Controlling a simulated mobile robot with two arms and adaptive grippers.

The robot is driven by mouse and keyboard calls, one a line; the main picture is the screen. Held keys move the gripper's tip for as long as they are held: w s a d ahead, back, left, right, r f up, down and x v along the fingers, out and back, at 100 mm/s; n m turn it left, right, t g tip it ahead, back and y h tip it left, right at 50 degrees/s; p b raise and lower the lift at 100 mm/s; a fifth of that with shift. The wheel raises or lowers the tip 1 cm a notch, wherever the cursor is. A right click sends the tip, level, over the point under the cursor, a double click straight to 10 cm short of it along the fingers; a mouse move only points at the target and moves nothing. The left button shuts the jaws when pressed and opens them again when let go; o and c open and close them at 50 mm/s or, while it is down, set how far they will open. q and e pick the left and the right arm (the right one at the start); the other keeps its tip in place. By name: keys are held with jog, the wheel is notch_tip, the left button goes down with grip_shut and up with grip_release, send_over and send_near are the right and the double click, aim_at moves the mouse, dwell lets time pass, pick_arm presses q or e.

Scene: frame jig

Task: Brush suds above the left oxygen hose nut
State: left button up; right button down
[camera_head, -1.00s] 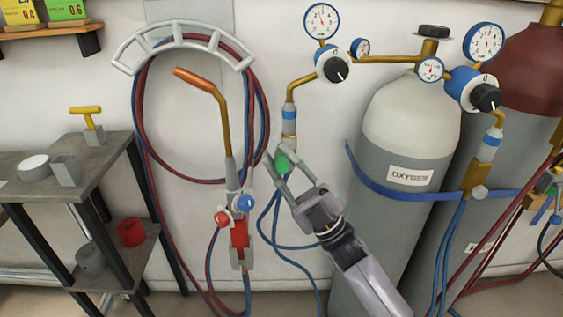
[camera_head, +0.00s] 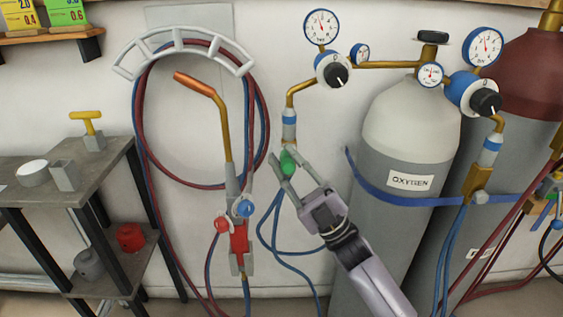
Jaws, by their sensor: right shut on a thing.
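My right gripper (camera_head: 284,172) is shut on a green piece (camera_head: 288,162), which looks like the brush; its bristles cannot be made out. The green piece is just under the left oxygen hose fitting (camera_head: 289,122), a blue-banded part with a pale lower end below a bent brass pipe. The fitting's lower end and the nut are hard to tell apart from what I hold, and I cannot tell whether they touch. Blue hose (camera_head: 263,225) hangs below and behind the gripper. No suds can be made out. My left gripper is not in view.
A torch (camera_head: 240,225) and coiled hoses hang on a wall rack (camera_head: 185,42) close on the left. The oxygen cylinder (camera_head: 400,135) stands right, with gauges and regulators (camera_head: 333,70) above. A grey shelf unit (camera_head: 105,165) at left holds a white round tin (camera_head: 32,172) and a grey cup (camera_head: 65,176).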

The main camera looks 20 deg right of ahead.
jog(key=shift+s+d, duration=0.2)
jog(key=shift+d, duration=0.4)
jog(key=shift+w+a, duration=0.2)
jog(key=shift+a, duration=0.35)
jog(key=shift+w+a, duration=0.15)
jog(key=shift+a, duration=0.4)
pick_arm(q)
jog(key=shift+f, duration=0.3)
pick_arm(e)
jog(key=shift+s, duration=0.2)
jog(key=shift+s+a+p, duration=0.25)
jog(key=shift+s+p, duration=0.2)
jog(key=shift+s, duration=0.2)
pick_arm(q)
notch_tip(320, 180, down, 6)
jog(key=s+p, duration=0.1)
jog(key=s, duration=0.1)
pick_arm(e)
jog(key=shift+s+a, duration=0.2)
jog(key=shift+s, duration=0.5)
jog(key=shift+s+a, duration=0.2)
jog(key=shift+s, duration=0.45)
jog(key=shift+s+a, duration=0.2)
jog(key=shift+s, duration=0.5)
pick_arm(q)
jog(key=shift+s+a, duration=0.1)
